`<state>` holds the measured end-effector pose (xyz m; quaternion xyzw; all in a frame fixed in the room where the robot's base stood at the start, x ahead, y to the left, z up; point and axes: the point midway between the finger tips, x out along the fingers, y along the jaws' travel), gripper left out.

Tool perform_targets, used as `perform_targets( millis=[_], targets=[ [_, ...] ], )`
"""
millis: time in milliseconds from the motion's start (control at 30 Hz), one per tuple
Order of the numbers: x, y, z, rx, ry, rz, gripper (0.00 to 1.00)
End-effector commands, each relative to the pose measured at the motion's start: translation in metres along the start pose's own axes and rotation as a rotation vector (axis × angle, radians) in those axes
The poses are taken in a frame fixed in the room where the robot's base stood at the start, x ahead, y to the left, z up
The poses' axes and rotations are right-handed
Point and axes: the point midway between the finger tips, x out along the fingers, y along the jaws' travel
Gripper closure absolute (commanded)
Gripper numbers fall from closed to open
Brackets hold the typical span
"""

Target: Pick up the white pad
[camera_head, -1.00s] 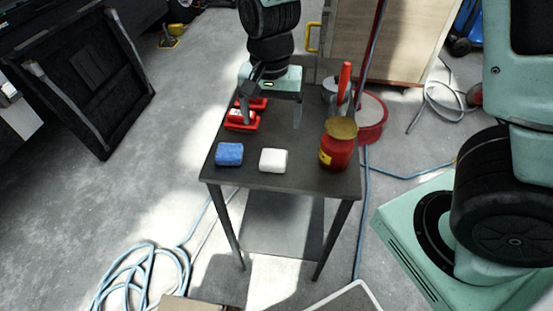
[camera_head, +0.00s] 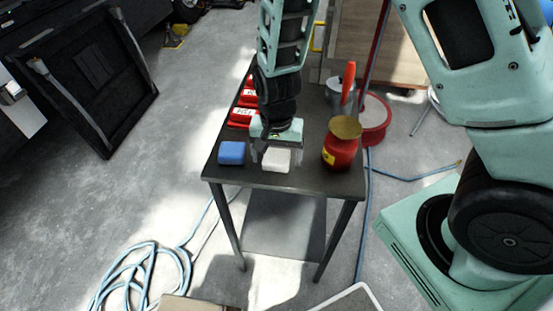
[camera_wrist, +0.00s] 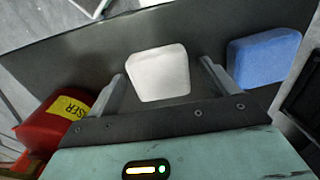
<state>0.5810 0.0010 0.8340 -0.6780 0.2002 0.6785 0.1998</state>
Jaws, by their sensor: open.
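The white pad (camera_head: 276,160) lies on the dark table (camera_head: 300,180), near its front edge. In the wrist view the white pad (camera_wrist: 160,74) shows between the two fingers, with a gap on each side. My gripper (camera_wrist: 163,82) is open and empty, pointing down over the pad. In the head view my gripper (camera_head: 274,150) hides the far part of the pad. I cannot tell how far above the table the fingertips are.
A red jar (camera_head: 340,150) with a tan lid stands to the right. Red items (camera_head: 242,115) and a red-handled tool (camera_head: 348,82) are farther back.

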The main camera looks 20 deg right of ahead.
Motion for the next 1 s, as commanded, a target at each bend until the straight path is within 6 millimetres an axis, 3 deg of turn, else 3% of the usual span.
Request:
perform_targets(
  millis=[200,367,733,1000],
  targets=[
    [0.0,0.0,0.0,0.0,0.0,-0.001,0.17],
    [0.0,0.0,0.0,0.0,0.0,-0.001,0.62],
    [-0.006,-0.001,0.0,-0.001,0.002,-0.003,0.66],
    [-0.056,-0.002,0.0,-0.002,0.004,-0.005,0.66]
  ],
)
